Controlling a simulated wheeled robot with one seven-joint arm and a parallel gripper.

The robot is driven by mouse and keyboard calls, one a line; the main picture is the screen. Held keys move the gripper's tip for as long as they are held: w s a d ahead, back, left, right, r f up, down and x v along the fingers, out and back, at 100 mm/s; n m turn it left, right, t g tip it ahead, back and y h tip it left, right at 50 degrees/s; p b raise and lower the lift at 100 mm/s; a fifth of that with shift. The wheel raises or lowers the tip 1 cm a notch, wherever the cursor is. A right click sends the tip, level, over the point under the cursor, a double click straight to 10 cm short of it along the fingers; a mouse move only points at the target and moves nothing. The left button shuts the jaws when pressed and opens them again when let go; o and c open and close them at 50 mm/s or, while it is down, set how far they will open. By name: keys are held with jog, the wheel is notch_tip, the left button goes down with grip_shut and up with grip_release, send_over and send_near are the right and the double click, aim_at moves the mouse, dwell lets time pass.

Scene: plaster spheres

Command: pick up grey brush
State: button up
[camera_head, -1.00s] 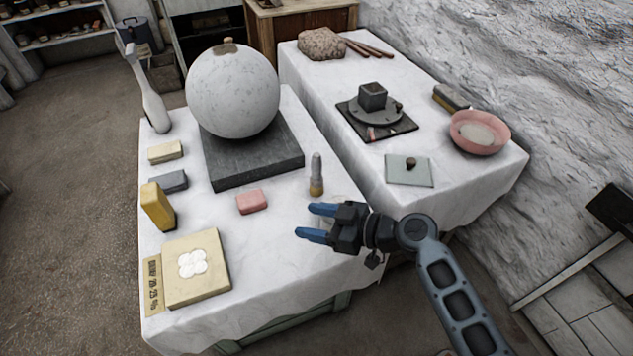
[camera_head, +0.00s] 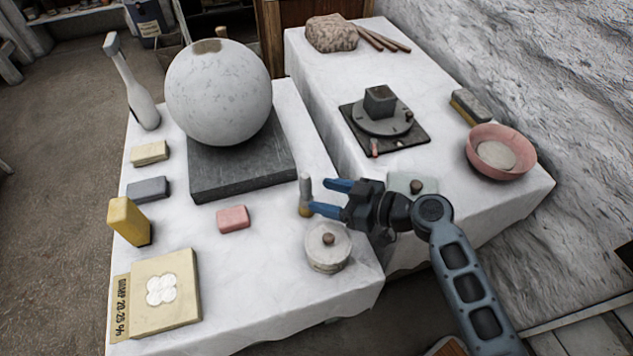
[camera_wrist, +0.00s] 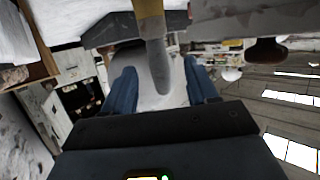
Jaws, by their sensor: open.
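The grey brush (camera_head: 305,192) stands upright on the white-clothed near table, with a grey handle on top and a tan lower end. My gripper (camera_head: 318,196) is open and lies sideways just right of the brush, its two blue fingers pointing left at it. The lower fingertip appears close to the brush's tan end. In the wrist view, the brush (camera_wrist: 158,62) hangs from the top centre, its grey handle lined up with the gap between the blue fingers (camera_wrist: 160,85). I cannot tell whether a finger touches it.
A lidded round pot (camera_head: 327,250) stands just below my gripper. A pink block (camera_head: 233,218) and a dark slab (camera_head: 240,170) bearing a big plaster sphere (camera_head: 218,92) are to the left. A second table behind holds a pink bowl (camera_head: 501,152) and a turntable (camera_head: 382,122).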

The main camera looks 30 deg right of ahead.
aim_at(309, 179)
jog(key=shift+w+d, duration=0.15)
jog(key=shift+w, duration=0.35)
jog(key=shift+a+p+x, duration=0.2)
jog(key=shift+p+x, duration=0.1)
jog(key=shift+x, duration=3.3)
jog(key=shift+s+f, duration=0.1)
jog(key=shift+s, duration=0.1)
jog(key=shift+c, duration=0.5)
jog(key=c, duration=0.9)
jog(key=shift+c, duration=0.2)
notch_tip(309, 179, up, 4)
jog(key=shift+r+p, duration=0.25)
jog(key=shift+p, duration=1)
jog(key=s+d+r+p, duration=0.1)
jog(key=s+d+r, duration=0.5)
jog(key=d, duration=0.4)
jog(key=shift+r, duration=0.3)
